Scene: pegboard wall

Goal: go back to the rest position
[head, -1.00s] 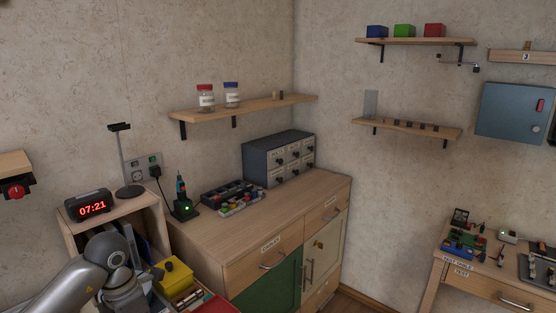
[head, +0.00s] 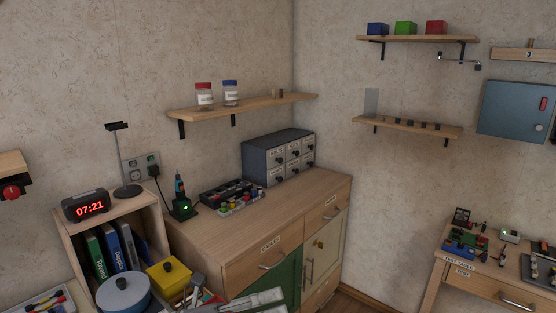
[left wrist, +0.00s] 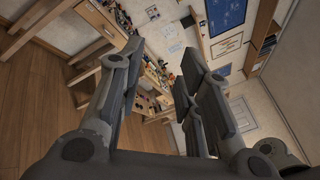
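My left gripper (left wrist: 163,60) shows in the left wrist view with its two dark fingers spread apart and nothing between them. In the head view, pale grey metal parts of mine reach in at the bottom edge, in front of the drawer cabinet.
A blue-grey round tin (head: 123,294) and a yellow box (head: 168,277) stand low at left, near a cubby (head: 150,212) with books. The cabinet top (head: 250,228) has free room. A small table (head: 462,264) stands at right.

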